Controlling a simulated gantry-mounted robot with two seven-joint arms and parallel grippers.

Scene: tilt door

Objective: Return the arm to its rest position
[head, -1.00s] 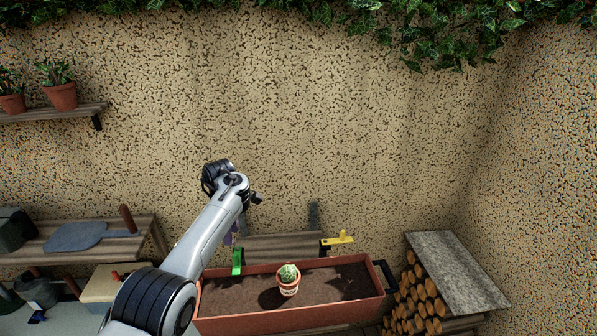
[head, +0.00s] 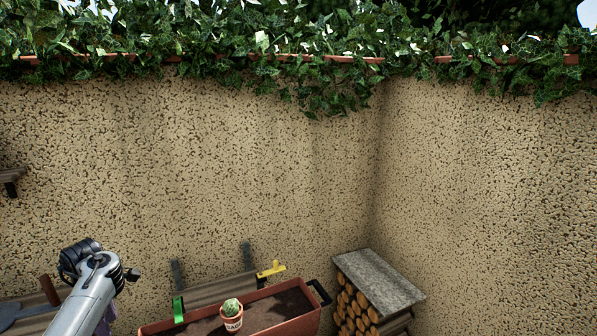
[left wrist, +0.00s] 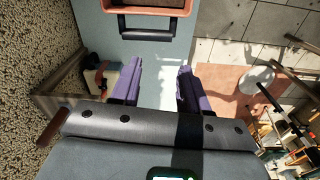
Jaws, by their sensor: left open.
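My left arm (head: 88,290) comes in from the lower left of the head view, with its wrist near the wall. My left gripper shows in the left wrist view (left wrist: 155,88), its two purple fingers apart with nothing between them. A black handle (left wrist: 147,27) of the planter lies beyond the fingertips, apart from them. In the head view the gripper is mostly hidden by the arm; a bit of purple shows at the lower left. My right gripper is in neither view.
A log stack under a stone slab (head: 378,282) stands right. Ivy (head: 300,50) tops the wall.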

